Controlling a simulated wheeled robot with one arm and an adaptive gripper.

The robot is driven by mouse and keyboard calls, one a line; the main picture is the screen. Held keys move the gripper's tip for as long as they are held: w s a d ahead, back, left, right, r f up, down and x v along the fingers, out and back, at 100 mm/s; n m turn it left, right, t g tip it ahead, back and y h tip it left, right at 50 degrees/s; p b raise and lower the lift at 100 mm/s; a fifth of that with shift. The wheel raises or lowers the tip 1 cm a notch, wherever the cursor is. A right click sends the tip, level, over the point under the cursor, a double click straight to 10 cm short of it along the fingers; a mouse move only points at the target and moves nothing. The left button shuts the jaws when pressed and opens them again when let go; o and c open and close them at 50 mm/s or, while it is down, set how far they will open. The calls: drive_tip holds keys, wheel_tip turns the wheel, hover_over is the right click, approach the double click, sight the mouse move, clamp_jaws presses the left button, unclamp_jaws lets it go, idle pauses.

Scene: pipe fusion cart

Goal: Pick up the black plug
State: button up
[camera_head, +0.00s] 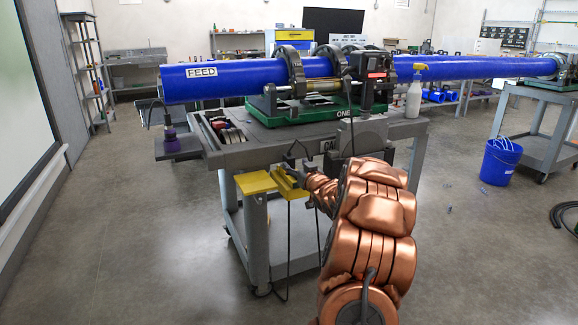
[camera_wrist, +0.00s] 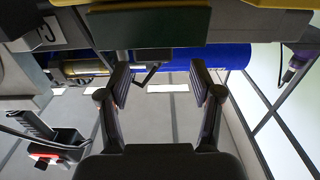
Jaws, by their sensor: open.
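My gripper (camera_head: 298,176) is at the front edge of the cart, beside a yellow block (camera_head: 287,184). Small black pieces (camera_head: 290,158) stand just above that block; I cannot tell for sure which is the black plug. A thin black cable hangs below the block. In the wrist view my gripper (camera_wrist: 160,80) is open, its two fingers apart. A thin bent black piece (camera_wrist: 149,74) shows between the fingertips, seemingly beyond them, with no contact visible. A dark block (camera_wrist: 150,26) crosses the top of that view.
The grey cart (camera_head: 262,152) carries a blue pipe (camera_head: 230,82) in a green-based clamp machine. A yellow shelf (camera_head: 254,183) juts from its front. A spray bottle (camera_head: 414,98) stands at its right. A blue bucket (camera_head: 500,162) is on the floor. Open floor lies left of the cart.

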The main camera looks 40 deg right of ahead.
sight(292, 160)
drive_tip(key=shift+b+x, duration=0.4)
drive_tip(key=shift+x, duration=2.5)
drive_tip(key=shift+s+d, duration=0.1)
clamp_jaws()
drive_tip(key=shift+r, duration=0.15)
